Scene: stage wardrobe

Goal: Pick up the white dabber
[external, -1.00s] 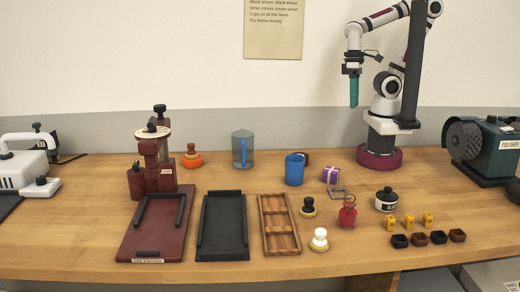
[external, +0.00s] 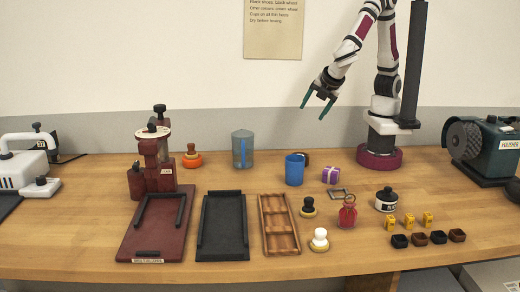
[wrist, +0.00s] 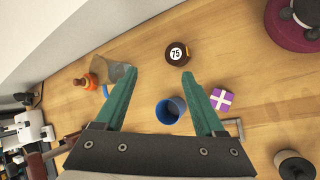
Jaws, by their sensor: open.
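The white dabber (external: 319,239) stands upright near the front of the table, with a round white knob over a pale yellowish base. A similar black-topped dabber (external: 308,206) stands just behind it. My gripper (external: 318,110) is open and empty, high above the back of the table, well above and behind the white dabber. In the wrist view my gripper's two green fingers (wrist: 158,82) are spread wide over the blue cup (wrist: 170,110). The white dabber cannot be made out in the wrist view.
A red bottle (external: 347,213) stands close right of the white dabber, and a wooden tray (external: 279,224) lies left of it. The blue cup and a purple box (external: 330,175) stand behind. Small dark cups (external: 438,237) and yellow blocks (external: 408,220) are at the right.

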